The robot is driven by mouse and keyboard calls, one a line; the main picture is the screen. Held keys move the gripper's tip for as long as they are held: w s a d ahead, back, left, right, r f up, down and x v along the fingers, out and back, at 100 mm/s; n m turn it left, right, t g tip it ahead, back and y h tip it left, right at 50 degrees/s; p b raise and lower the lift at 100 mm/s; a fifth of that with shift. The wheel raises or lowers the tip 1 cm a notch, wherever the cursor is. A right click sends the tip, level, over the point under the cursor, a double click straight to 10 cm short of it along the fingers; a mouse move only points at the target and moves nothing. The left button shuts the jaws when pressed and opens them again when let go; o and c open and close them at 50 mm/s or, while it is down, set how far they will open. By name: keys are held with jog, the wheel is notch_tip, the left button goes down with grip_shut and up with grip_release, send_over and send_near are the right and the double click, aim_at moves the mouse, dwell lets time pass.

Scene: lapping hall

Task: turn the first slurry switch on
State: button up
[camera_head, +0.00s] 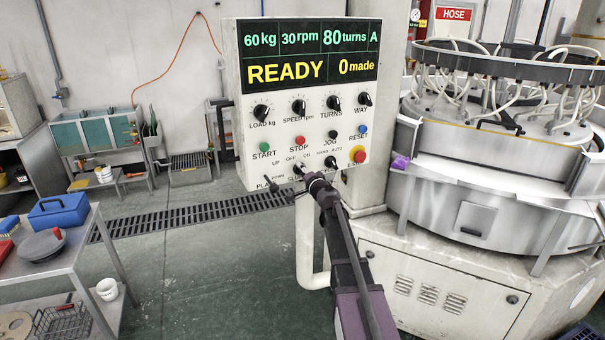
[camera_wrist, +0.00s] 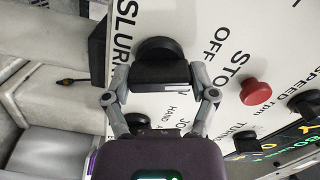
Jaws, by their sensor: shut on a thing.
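The slurry switch (camera_head: 299,169) is a small knob in the bottom row of the white control panel (camera_head: 236,150), under the words OFF and ON. In the head view my gripper (camera_head: 312,180) reaches it from the lower right and partly covers it and its label. In the wrist view the switch is a black knob (camera_wrist: 160,50) with a round base, beside the letters SLURR and OFF. My gripper (camera_wrist: 160,75) has a finger on each side of its grip and is shut on it. I cannot tell which setting the knob points to.
A plate switch (camera_head: 271,183) is left of the slurry switch, a hand/auto switch (camera_head: 331,161) right. The red emergency button (camera_head: 358,155) and red stop button (camera_wrist: 255,91) are close. The display (camera_head: 310,55) reads READY. A pale curved pipe (camera_head: 304,240) hangs below the panel.

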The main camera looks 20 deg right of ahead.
jog(key=m, duration=0.5)
jog(key=shift+w, duration=0.1)
jog(key=m, duration=0.5)
dwell(0.5)
jog(key=o, duration=1)
jog(key=s, duration=0.4)
jog(key=s+d, duration=0.1)
jog(key=s, duration=0.7)
jog(key=shift+d, duration=0.3)
jog(key=shift+a, duration=0.1)
